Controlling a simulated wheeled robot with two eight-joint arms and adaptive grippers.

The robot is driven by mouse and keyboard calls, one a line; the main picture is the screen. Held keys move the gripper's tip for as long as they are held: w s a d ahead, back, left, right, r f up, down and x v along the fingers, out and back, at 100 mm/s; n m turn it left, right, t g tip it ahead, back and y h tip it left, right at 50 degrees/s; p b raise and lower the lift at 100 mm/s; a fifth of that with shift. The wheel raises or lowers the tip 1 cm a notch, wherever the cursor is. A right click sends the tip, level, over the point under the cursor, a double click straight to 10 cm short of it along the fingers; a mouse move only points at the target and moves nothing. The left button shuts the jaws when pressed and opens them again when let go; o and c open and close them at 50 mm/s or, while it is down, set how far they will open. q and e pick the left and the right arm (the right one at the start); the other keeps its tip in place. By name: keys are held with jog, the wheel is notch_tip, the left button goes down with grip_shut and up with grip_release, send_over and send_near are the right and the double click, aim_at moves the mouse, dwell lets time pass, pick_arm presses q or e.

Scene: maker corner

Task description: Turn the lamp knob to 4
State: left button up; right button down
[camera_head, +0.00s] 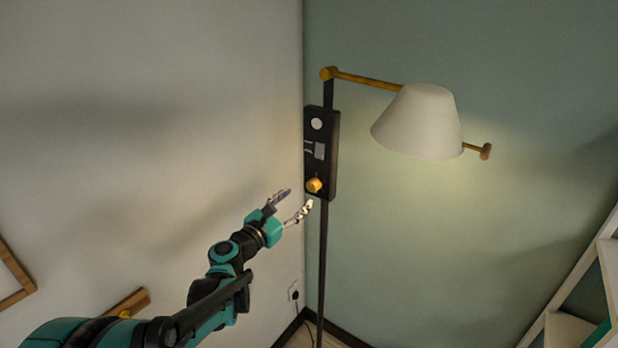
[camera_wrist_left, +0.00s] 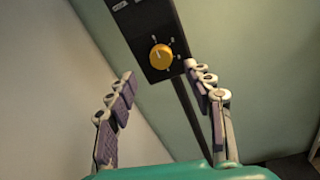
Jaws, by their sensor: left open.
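The lamp knob (camera_head: 314,185) is a round yellow dial low on a black control panel (camera_head: 331,155) fixed to the lamp's dark pole. In the left wrist view the knob (camera_wrist_left: 161,57) has small pale marks around it; their numbers are too small to read. My left gripper (camera_head: 298,201) is open, just left of and below the knob. In the left wrist view its two fingers (camera_wrist_left: 165,95) stand apart with nothing between them, and the knob shows beyond the fingertips, apart from them. The lamp has a lit white shade (camera_head: 420,122). My right gripper is out of view.
The dark pole (camera_head: 322,260) runs down near the wall corner. A wall socket with a plug (camera_head: 294,291) is low on the left wall. White shelving (camera_head: 575,275) stands at the right edge. The space between shade and shelving looks clear.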

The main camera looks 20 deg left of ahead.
aim_at(311, 187)
pick_arm(q)
jog(key=x, duration=0.7)
jog(key=shift+d+p, duration=0.1)
jog(key=shift+p, duration=0.25)
jog(key=c, duration=1.2)
